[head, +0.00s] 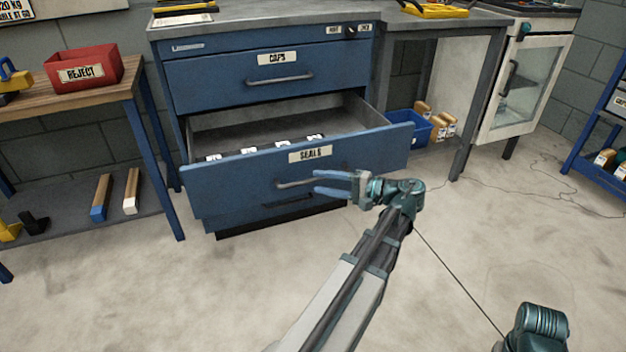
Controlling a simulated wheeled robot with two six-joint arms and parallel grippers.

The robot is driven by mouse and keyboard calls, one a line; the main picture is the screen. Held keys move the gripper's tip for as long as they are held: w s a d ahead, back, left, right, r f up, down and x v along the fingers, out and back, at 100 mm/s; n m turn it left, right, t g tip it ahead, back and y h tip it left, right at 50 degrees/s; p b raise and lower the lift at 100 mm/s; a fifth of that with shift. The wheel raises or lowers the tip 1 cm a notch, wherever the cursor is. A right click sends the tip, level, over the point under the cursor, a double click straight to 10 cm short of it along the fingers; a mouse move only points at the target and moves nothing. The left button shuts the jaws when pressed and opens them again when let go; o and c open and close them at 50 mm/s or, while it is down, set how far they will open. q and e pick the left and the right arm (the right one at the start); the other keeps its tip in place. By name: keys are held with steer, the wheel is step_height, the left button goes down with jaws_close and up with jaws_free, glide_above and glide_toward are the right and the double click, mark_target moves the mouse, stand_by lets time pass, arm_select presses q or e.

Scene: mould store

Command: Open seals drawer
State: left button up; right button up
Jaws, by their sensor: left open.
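The blue seals drawer (245,188), marked SEALS, stands pulled well out of the blue cabinet, and its grey inside shows. Several small items with white labels (248,151) show in it behind the front. Its bar handle (292,184) is on the drawer front. My left gripper (317,181) is open, with its fingers pointing left at the right part of the handle. The fingers overlap the handle in the picture; I cannot tell whether they touch it. Of my right arm only a teal part shows at the bottom right; its gripper is out of view.
The caps drawer (217,83) above is shut. A wooden-topped bench (72,97) with a red reject bin (84,71) stands at the left. A blue bin (408,128) is under the worktop, and a glass-doored cabinet (527,82) stands right. The floor in front is clear.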

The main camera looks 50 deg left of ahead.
arm_select(q)
steer(key=p+v, duration=0.1)
steer(key=v, duration=0.9)
steer(key=s+d+f+m+t+h+p, duration=0.25)
steer(key=d+h+p, duration=0.2)
steer(key=d, duration=0.75)
steer(key=s+d+f+m+t+h+p, duration=0.25)
steer(key=d+h+p, duration=0.2)
steer(key=d, duration=0.65)
steer(key=s+d+f+m+t+h+p, duration=0.1)
steer(key=s+d+m+h+p, duration=0.25)
steer(key=d, duration=0.85)
step_height(320, 180, up, 37)
steer(key=n+h+p, duration=0.1)
steer(key=p, duration=3.6)
steer(key=shift+w+n+p, duration=0.3)
steer(key=shift+w+n, duration=0.05)
steer(key=shift+w, duration=0.05)
steer(key=shift+a, duration=0.2)
